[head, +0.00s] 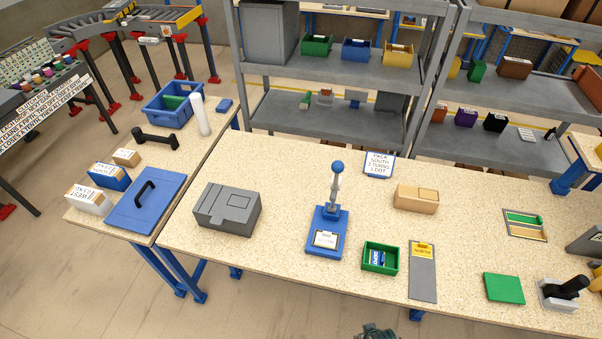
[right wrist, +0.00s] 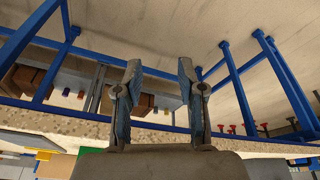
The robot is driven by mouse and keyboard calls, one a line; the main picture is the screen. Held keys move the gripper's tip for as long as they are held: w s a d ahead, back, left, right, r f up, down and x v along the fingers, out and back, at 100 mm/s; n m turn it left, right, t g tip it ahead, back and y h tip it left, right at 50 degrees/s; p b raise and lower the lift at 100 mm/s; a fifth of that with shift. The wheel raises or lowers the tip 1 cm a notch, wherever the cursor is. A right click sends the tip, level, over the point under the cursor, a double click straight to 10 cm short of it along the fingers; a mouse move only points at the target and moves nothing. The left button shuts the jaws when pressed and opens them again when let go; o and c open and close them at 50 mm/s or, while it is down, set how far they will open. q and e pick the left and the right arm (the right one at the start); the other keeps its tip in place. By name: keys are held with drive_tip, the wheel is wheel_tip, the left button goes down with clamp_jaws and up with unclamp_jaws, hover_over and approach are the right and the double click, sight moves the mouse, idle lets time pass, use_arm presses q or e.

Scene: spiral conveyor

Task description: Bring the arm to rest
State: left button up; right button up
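My right gripper (right wrist: 159,75) shows in the right wrist view with its two blue-grey fingers apart and nothing between them. Beyond the fingers are blue table legs and pale floor, and the speckled table edge runs across the picture behind them. In the head view a small dark piece of my own hardware (head: 377,331) shows at the bottom edge, in front of the table; most of it is cut off. My left gripper is in neither view.
The speckled table (head: 300,172) holds a grey box (head: 228,208), a blue lever press (head: 327,230), a green bin (head: 380,258), a cardboard box (head: 416,198) and a green plate (head: 503,288). Grey shelves (head: 340,62) stand behind. Floor in front of the table is clear.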

drive_tip(key=s+f+g+b, duration=0.1)
drive_tip(key=s+f+b, duration=0.15)
drive_tip(key=f, duration=1.05)
drive_tip(key=s+f+b, duration=0.1)
drive_tip(key=s+f, duration=0.2)
drive_tip(key=f, duration=1)
drive_tip(key=s+d+f+g+b, duration=0.1)
drive_tip(key=s+d+f+b, duration=0.2)
drive_tip(key=s+f, duration=1.2)
drive_tip(key=shift+s+d, duration=0.15)
drive_tip(key=shift+s, duration=0.05)
